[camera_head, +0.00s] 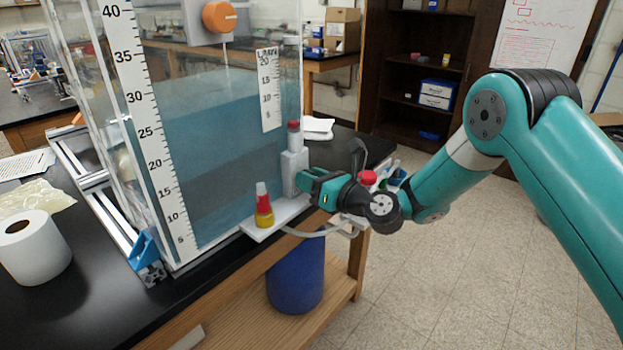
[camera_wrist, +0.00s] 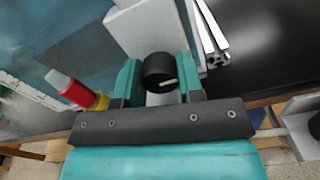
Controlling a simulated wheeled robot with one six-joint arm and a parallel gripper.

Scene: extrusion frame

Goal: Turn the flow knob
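A black round knob (camera_wrist: 160,72) with a pale pointer mark shows in the wrist view, in front of a white block (camera_wrist: 150,28). I take it to be the flow knob. My gripper (camera_wrist: 158,80) has one teal finger on each side of the knob, with a narrow gap at the right finger. Contact at the left finger cannot be told. In the head view my gripper (camera_head: 313,183) is at the white block (camera_head: 292,172) by the tank's lower right corner and hides the knob. An orange knob (camera_head: 219,16) sits higher on the tank.
The clear water tank (camera_head: 215,130) stands on the black bench. A red and yellow fitting (camera_head: 264,205) stands on the white ledge left of my gripper. A paper roll (camera_head: 33,248) is at the left. A blue bin (camera_head: 296,275) is below; open floor lies right.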

